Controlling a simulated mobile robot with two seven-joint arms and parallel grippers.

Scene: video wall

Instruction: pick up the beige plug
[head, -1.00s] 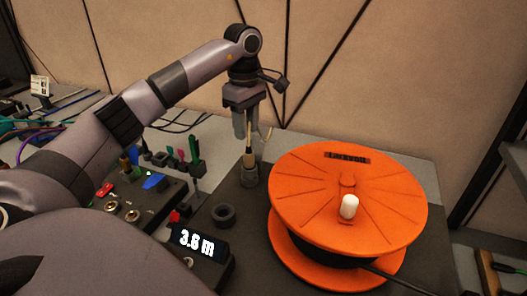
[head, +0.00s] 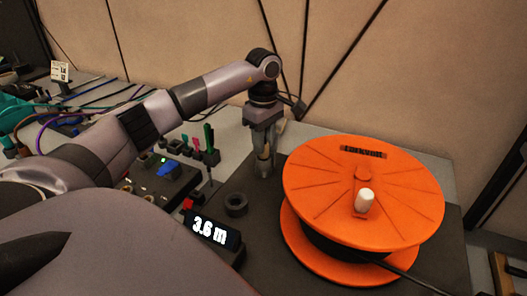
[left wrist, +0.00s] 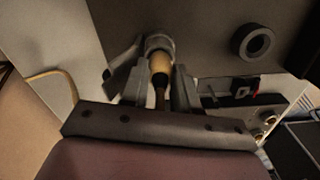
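The beige plug (left wrist: 160,66) stands upright in a round grey socket (left wrist: 158,43) in the left wrist view, with a thin cable at its rear. My left gripper (left wrist: 158,80) is open, with one finger on each side of the plug and narrow gaps showing. In the head view the left gripper (head: 263,147) points down over the plug, and its fingers hide most of it. My right gripper is not in view.
A large orange cable reel (head: 325,190) stands close to the right of the gripper. A black ring (head: 236,204) lies in front of the socket. A display reading 3.6 m (head: 212,232) and a panel with several coloured connectors (head: 165,172) are to the left.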

